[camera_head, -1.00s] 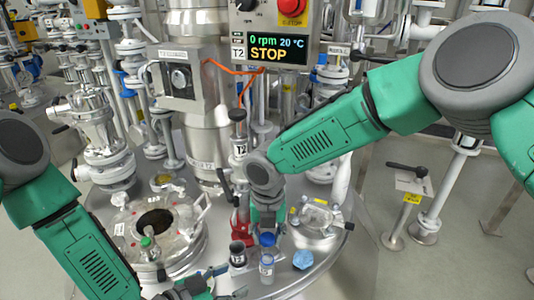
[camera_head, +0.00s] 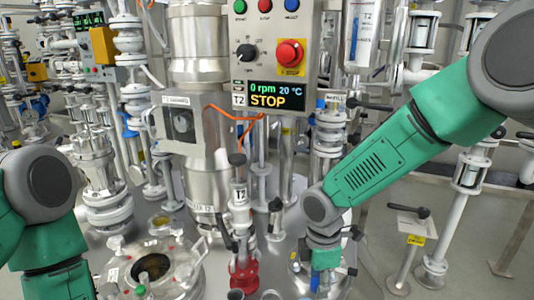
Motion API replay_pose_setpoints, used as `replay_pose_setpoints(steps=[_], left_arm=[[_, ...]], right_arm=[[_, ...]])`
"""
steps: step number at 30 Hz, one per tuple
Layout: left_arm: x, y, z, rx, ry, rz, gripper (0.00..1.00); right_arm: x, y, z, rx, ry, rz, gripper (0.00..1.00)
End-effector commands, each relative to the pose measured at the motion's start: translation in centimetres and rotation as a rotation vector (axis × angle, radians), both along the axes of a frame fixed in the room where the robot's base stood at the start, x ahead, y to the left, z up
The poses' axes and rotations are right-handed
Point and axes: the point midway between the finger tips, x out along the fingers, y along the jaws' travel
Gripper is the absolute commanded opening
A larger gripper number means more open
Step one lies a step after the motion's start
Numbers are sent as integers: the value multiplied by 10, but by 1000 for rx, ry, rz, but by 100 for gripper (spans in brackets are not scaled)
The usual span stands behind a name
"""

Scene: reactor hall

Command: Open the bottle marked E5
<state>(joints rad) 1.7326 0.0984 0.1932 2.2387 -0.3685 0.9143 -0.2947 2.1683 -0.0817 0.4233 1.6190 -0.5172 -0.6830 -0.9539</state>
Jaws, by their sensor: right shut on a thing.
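My right gripper (camera_head: 321,266) points down at the lower right of centre, above the vessel top. It is shut on a small blue piece (camera_head: 314,281), which looks like a bottle cap. A pale bluish bottle top (camera_head: 270,295) shows at the bottom edge, left of the gripper and apart from it. The rest of that bottle is cut off, and I cannot read any E5 mark. My left forearm shows at the lower left; its gripper is out of view.
The control box (camera_head: 268,55) with a red stop button hangs above centre. An open hatch (camera_head: 150,268) lies at the lower left. A red-based valve (camera_head: 243,278) stands between the hatch and my right gripper. A dark-rimmed vessel (camera_head: 236,294) shows at the bottom edge.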

Motion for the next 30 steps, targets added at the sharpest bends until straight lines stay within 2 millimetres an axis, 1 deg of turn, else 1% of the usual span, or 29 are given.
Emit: replay_pose_setpoints(steps=[1,9,17,29,30], left_arm=[[-7,5,-2,17,28,13,55],[-42,39,-10,112,174,115,55],[-74,74,-11,212,296,228,55],[-121,128,0,373,449,423,55],[-120,127,11,370,448,424,55]], right_arm=[[-1,-7,3,-4,-3,-78,0],[-7,-41,13,-16,-13,-547,0],[-14,-74,24,-23,-26,-1005,0],[-28,-121,42,-18,-41,-1704,0],[-32,-121,49,-23,-42,-1705,0]])
